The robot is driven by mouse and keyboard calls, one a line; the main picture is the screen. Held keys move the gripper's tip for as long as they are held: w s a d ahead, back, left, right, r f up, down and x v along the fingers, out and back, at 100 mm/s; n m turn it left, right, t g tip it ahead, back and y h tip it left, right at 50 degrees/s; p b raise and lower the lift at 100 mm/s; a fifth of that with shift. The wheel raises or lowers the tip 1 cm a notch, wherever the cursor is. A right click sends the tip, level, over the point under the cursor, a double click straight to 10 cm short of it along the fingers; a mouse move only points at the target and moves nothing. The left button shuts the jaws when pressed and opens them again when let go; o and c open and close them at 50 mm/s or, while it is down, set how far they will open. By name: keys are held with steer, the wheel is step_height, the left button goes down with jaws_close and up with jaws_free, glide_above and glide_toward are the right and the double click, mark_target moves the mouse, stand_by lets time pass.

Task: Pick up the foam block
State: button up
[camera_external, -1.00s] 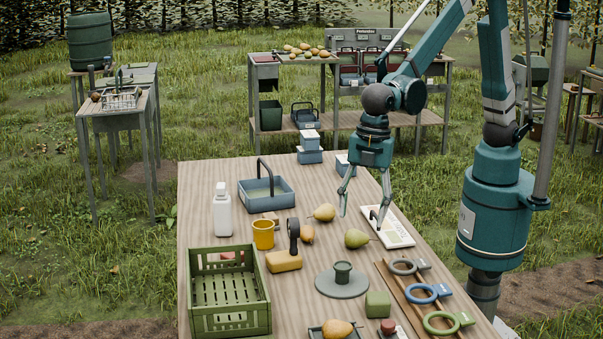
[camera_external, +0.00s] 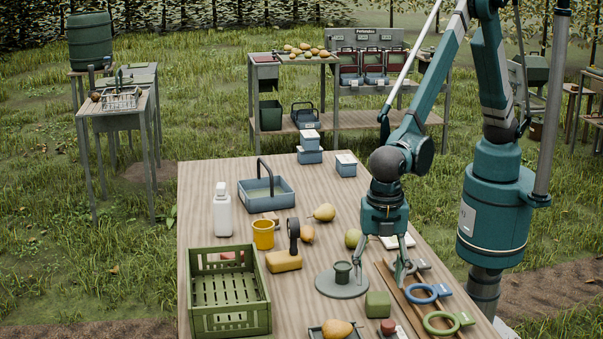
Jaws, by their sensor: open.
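A small green block (camera_external: 378,305), which looks like the foam block, sits near the front of the wooden table, right of the middle. It looks clear of other things and nothing is in it or on it. My gripper (camera_external: 379,277) points down with its two fingers apart and nothing between them. It is just behind the block in the picture, above the table. I cannot tell its exact height over the block.
A grey round base with a dark cup (camera_external: 342,278) stands left of my gripper. Ring-handled tools (camera_external: 421,292) lie on a wooden board to the right. A red-topped item (camera_external: 388,327) and a tray with a pear (camera_external: 337,329) are in front. A green crate (camera_external: 229,319) stands left.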

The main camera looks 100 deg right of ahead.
mark_target(379, 297)
steer(key=shift+f, duration=1.25)
steer(key=shift+s+f+b, duration=0.15)
steer(key=shift+f+b, duration=0.5)
steer(key=shift+f, duration=1.95)
steer(key=c, duration=0.9)
